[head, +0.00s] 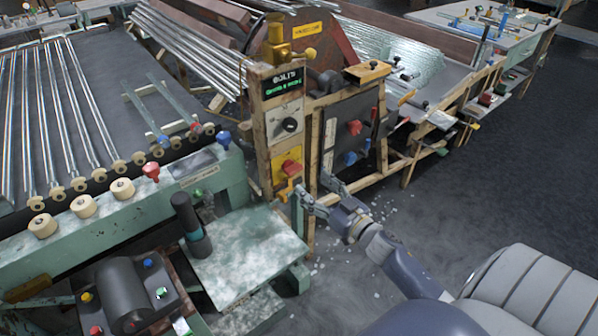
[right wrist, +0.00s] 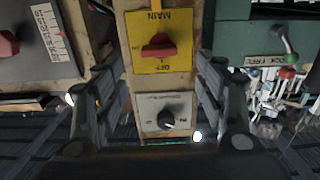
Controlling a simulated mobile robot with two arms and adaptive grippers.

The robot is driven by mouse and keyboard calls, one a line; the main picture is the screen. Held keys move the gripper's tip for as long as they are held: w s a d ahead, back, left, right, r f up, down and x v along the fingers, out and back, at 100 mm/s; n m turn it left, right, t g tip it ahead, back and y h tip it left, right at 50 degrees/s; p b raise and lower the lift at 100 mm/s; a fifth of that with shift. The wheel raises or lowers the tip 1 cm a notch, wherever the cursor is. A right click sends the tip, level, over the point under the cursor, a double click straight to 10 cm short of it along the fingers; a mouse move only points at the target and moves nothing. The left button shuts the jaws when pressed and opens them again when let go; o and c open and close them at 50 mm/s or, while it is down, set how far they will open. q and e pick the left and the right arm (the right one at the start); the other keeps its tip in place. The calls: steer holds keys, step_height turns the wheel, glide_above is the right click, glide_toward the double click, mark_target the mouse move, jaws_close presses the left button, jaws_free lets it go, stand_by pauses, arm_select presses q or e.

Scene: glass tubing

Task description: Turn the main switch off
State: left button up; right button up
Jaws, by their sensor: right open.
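The main switch is a red handle (head: 292,168) on a yellow plate (head: 281,160), low on a wooden post. In the right wrist view the picture is upside down: the red handle (right wrist: 159,46) sits on the yellow plate (right wrist: 187,22) marked MAIN, with OFF lettering beside the handle. I cannot tell for sure which mark the handle points to. My right gripper (head: 309,190) is open and empty, close in front of the post and just below and right of the switch. Its fingers (right wrist: 161,75) stand either side of the post, apart from the handle. My left gripper is out of view.
A black dial (head: 290,125) on a pale plate and a green-lettered display (head: 283,84) sit above the switch. A dark panel with red and blue knobs (head: 355,127) stands to the right. A green bench (head: 240,255) stands at left. The floor at right is clear.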

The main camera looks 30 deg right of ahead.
mark_target(297, 172)
steer(key=w, duration=0.6)
steer(key=shift+a+f, duration=0.1)
steer(key=shift+a, duration=0.1)
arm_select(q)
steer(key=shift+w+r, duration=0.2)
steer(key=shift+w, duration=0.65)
arm_select(e)
steer(key=shift+w, duration=0.65)
steer(key=shift+c, duration=0.2)
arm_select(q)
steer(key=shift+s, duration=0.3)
arm_select(e)
steer(key=c, duration=1)
